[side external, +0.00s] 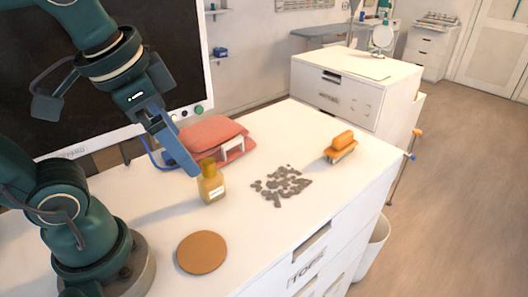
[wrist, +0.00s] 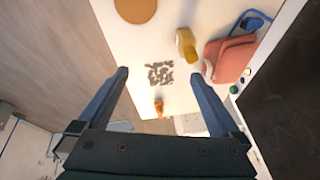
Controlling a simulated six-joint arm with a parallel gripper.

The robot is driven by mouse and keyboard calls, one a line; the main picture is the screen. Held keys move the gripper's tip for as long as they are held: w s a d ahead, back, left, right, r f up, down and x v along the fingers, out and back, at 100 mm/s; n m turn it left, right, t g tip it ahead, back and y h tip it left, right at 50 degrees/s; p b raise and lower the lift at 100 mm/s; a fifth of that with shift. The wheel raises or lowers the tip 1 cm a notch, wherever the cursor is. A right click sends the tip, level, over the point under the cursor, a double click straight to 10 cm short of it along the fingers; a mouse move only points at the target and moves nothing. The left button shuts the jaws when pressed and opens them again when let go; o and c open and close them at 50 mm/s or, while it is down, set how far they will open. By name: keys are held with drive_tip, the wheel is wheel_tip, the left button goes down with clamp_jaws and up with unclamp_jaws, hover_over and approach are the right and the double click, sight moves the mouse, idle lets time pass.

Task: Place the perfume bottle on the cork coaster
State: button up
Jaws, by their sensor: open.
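The perfume bottle (side external: 211,184), amber with a gold cap and a pale label, stands upright on the white chest top. The round cork coaster (side external: 202,252) lies flat and bare nearer the front, apart from the bottle. In the wrist view the bottle (wrist: 187,45) is at upper right of centre and the coaster (wrist: 136,9) is cut off by the top edge. My gripper (wrist: 160,76) is open with nothing between its fingers. In the side view my gripper (side external: 182,158) shows just behind and above the bottle; one finger hides most of the other.
A red folded pouch (side external: 210,140) lies behind the bottle. Grey pebble-like pieces (side external: 281,186) and an orange-handled brush (side external: 341,147) lie to the right. A dark monitor (side external: 110,70) stands at the back. The chest top (side external: 290,225) is clear right of the coaster.

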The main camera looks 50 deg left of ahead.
drive_tip(key=w+a+f+m+g+y, duration=0.1)
drive_tip(key=w+a+m+g+y, duration=0.2)
drive_tip(key=m, duration=0.4)
drive_tip(key=r+m+g+y, duration=0.1)
drive_tip(key=r+m+y, duration=0.1)
drive_tip(key=m+y, duration=0.7)
hover_over(215, 182)
drive_tip(key=shift+y, duration=0.3)
wheel_tip(215, 182, down, 18)
drive_tip(key=shift+f, duration=0.1)
drive_tip(key=shift+x, duration=2.6)
drive_tip(key=shift+s, duration=0.1)
clamp_jaws()
